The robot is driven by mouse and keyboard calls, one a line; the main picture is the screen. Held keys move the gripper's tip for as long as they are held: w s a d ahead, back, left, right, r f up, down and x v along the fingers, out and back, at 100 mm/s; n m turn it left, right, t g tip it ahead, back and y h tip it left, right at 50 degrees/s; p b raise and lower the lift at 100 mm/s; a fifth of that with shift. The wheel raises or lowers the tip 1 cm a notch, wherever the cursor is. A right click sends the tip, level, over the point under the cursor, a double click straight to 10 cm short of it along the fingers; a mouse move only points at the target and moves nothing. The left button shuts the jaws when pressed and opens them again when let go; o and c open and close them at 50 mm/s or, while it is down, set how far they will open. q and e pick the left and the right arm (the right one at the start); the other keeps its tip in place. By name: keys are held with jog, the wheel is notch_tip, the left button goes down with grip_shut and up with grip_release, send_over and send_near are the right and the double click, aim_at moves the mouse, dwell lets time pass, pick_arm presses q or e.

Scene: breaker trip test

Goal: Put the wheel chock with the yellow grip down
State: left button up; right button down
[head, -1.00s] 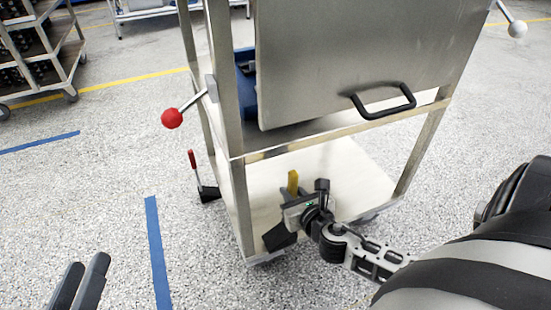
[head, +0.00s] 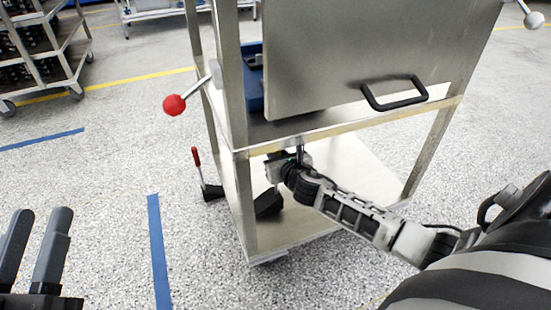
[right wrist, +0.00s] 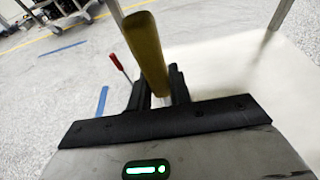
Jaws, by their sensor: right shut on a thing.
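The wheel chock's black wedge (head: 268,203) shows in the head view below my right gripper (head: 274,172), by the cart's left front post. Its yellow grip (right wrist: 147,50) stands between the fingers of my right gripper in the right wrist view, and the gripper is shut on it. I cannot tell whether the wedge touches the cart's lower shelf (head: 330,190). My left gripper (head: 40,218) is at the lower left of the head view, open and empty, away from the cart.
A second black chock (head: 212,191) with a red grip (head: 196,157) sits on the floor left of the cart. The cart has a panel with a black handle (head: 395,94) and a red-knobbed lever (head: 175,105). Blue tape (head: 158,250) marks otherwise clear floor at left.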

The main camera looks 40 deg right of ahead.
jog(key=shift+w+d+r, duration=0.15)
jog(key=shift+w+r, duration=0.05)
jog(key=shift+w, duration=0.5)
jog(key=shift+f+b, duration=0.6)
jog(key=shift+b, duration=0.1)
pick_arm(q)
jog(key=r+m+h, duration=0.1)
jog(key=r+m, duration=0.1)
jog(key=r+m+t+h, duration=0.1)
jog(key=shift+s+h, duration=0.25)
jog(key=shift+h, duration=0.05)
pick_arm(e)
jog(key=shift+f, duration=0.1)
jog(key=shift+s+f, duration=0.1)
jog(key=c, duration=1.3)
grip_release()
jog(key=shift+s+f, duration=0.1)
jog(key=shift+f, duration=0.1)
pick_arm(q)
jog(key=shift+s+r+m, duration=0.1)
jog(key=shift+r+m, duration=0.05)
jog(key=shift+m, duration=0.15)
pick_arm(e)
jog(key=shift+r, duration=0.1)
